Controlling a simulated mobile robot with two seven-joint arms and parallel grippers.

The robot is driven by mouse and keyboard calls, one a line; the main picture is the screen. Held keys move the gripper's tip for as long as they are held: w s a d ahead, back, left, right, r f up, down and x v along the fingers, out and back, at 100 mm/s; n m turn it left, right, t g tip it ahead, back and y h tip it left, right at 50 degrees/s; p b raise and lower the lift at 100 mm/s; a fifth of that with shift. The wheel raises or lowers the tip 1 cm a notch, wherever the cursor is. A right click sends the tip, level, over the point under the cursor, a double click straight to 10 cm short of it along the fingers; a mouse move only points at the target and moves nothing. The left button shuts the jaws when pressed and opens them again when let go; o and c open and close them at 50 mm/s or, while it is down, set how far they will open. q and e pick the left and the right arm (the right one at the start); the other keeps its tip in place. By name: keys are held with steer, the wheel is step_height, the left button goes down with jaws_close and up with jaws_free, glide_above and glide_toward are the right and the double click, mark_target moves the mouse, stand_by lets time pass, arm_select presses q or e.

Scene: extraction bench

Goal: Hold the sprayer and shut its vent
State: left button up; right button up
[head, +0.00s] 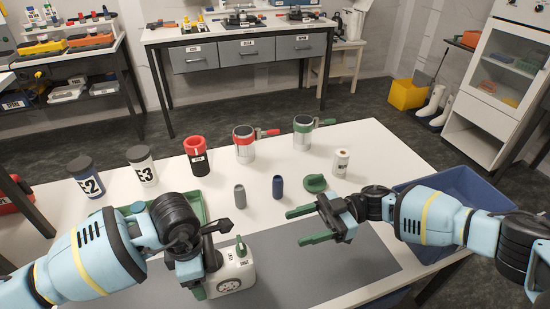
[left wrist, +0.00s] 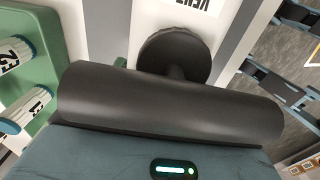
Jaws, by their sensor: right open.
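The sprayer (head: 234,276), a white jug-like body with labels and a dark round part low on its front, stands on the grey mat at the table's front. My left gripper (head: 212,255) is right against its left side. Its fingertips are hidden, so I cannot tell whether it grips. A green piece shows at the sprayer's top; the vent itself is not clear. In the left wrist view a dark cylinder (left wrist: 170,105) fills the middle, with a dark round knob (left wrist: 174,52) behind it. My right gripper (head: 308,225) is open and empty, right of the sprayer above the mat.
A green tray (head: 208,210) lies behind my left arm. Bottles (head: 142,166), red and green lidded mugs (head: 303,138), small cylinders (head: 278,187) and a green cap (head: 315,183) stand behind. A blue bin (head: 460,184) is at right. The mat right of the sprayer is clear.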

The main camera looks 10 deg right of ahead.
arm_select(q)
steer(key=shift+o, duration=1.2)
steer(key=shift+r, duration=0.1)
step_height(320, 180, up, 12)
steer(key=shift+f, duration=0.1)
